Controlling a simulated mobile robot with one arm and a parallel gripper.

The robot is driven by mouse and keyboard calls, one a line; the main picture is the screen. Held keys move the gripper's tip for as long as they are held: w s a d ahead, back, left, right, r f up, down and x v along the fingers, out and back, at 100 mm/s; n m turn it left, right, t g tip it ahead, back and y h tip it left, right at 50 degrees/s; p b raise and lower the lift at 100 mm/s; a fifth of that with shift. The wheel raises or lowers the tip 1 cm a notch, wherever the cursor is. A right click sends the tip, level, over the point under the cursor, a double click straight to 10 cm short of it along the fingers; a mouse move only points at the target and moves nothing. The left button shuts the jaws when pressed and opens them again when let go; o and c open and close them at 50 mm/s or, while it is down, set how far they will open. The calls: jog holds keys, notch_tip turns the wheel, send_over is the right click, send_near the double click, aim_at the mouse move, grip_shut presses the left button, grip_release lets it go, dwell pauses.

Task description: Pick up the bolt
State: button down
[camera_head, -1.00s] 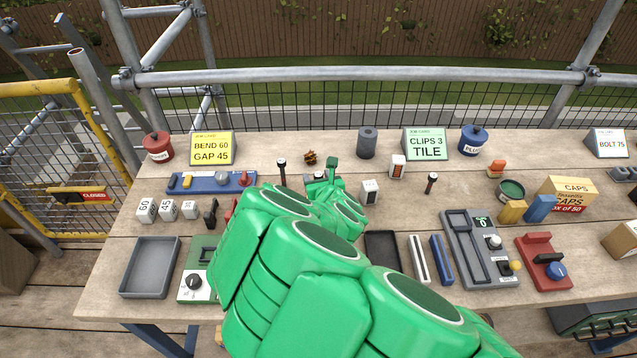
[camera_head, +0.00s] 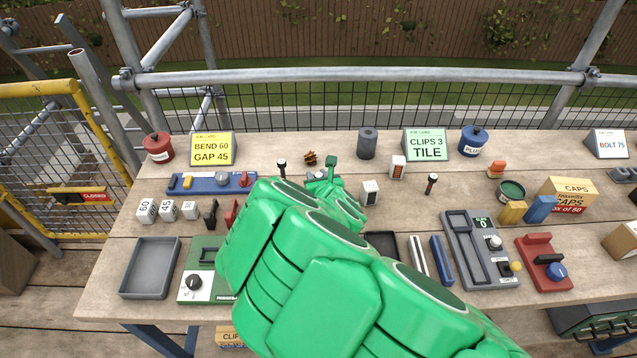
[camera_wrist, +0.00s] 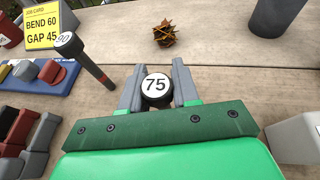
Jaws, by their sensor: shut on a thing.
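The bolt marked 75 (camera_wrist: 156,87) has a round black head with a white top. In the wrist view it sits between the two grey fingers of my gripper (camera_wrist: 157,88), which is shut on it. The bolt's shank is hidden below its head, so I cannot tell whether it is clear of the bench. In the head view my gripper (camera_head: 322,184) is over the middle of the bench, mostly behind my green arm, and the held bolt cannot be made out there. Another dark-headed bolt (camera_wrist: 80,58) stands upright to the left; it also shows in the head view (camera_head: 282,168).
A third bolt (camera_head: 432,183) stands further right. A brown leaf clump (camera_wrist: 165,33) and a grey cylinder (camera_head: 367,143) lie beyond my gripper. A white block (camera_head: 370,192) is close on the right, a blue tool (camera_head: 210,183) on the left. The BOLT 75 card (camera_head: 607,143) stands far right.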

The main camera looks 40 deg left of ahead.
notch_tip(320, 180, up, 10)
dwell(0.9)
